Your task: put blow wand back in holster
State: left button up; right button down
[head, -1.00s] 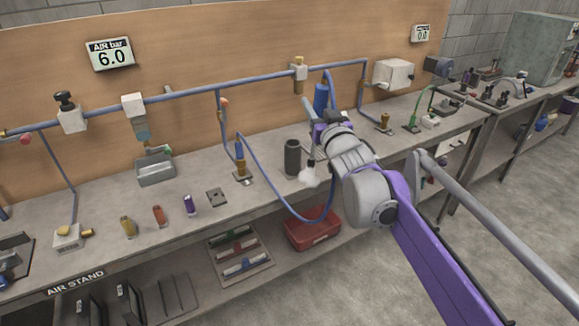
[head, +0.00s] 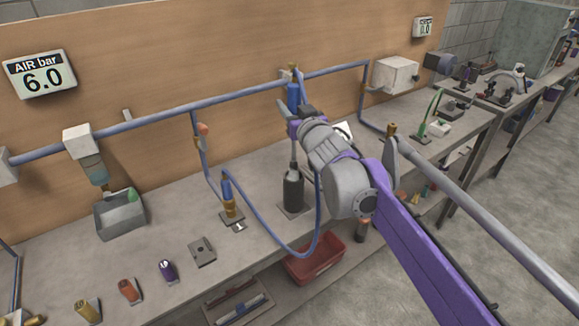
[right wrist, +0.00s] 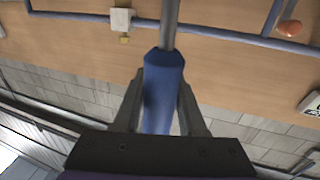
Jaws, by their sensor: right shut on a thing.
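The blow wand has a blue handle (head: 293,95) at the top and a thin grey tube (head: 294,160) pointing down. My right gripper (head: 296,122) is shut on the blue handle, which also shows between the fingers in the right wrist view (right wrist: 163,85). The holster (head: 293,190) is a dark upright cylinder on a small plate on the bench. The wand stands about upright above it. The tube's lower end meets the holster's mouth; I cannot tell how far inside it is. My left gripper is out of view.
A blue hose (head: 262,222) loops over the bench's front edge near the holster. A blue and brass fitting (head: 228,198) stands left of it. A red bin (head: 316,262) sits on the shelf below. A grey box (head: 119,214) stands further left on the bench.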

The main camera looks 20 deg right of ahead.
aim_at(293, 156)
notch_tip(293, 156, down, 14)
jog(key=shift+r+b, duration=0.2)
jog(key=shift+b, duration=0.55)
jog(key=shift+f, duration=0.15)
jog(key=shift+c, duration=2.4)
grip_release()
jog(key=shift+r, duration=0.2)
jog(key=s+d, duration=0.1)
jog(key=s, duration=1.1)
jog(key=s+d+f+m+g+h, duration=0.35)
jog(key=s+f+g, duration=0.25)
jog(key=s+f, duration=0.5)
jog(key=s+a+f+n+g+y, duration=0.1)
jog(key=s+a+f+g, duration=0.1)
jog(key=s+f, duration=0.4)
jog(key=s+a+f+n+g+y, duration=0.1)
jog(key=s+f+g, duration=0.4)
jog(key=s, duration=0.5)
jog(key=shift+s+a+f, duration=0.3)
jog(key=shift+a+f, duration=0.15)
jog(key=shift+a, duration=0.45)
